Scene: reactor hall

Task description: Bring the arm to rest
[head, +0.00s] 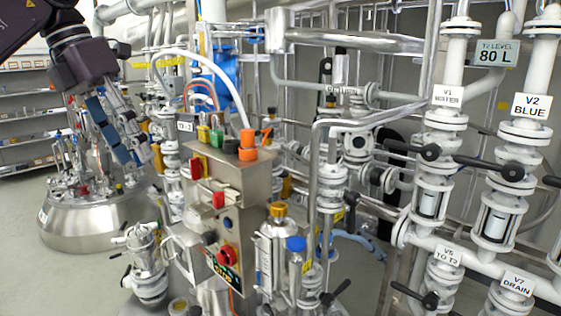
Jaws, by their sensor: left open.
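My left arm comes in from the top left of the head view. Its gripper (134,152) is open and points down and to the right, in front of the round steel vessel. I see nothing between its fingers. In the picture it is left of the control box (222,205); I cannot tell the exact gap between them. My right gripper does not show.
The steel vessel (85,222) with fittings stands at the left, and shelves (25,105) line the wall behind. Valves and white pipes labelled V1 WATER (447,95) and V2 BLUE (531,106) fill the right. Grey floor (60,285) is free at lower left.

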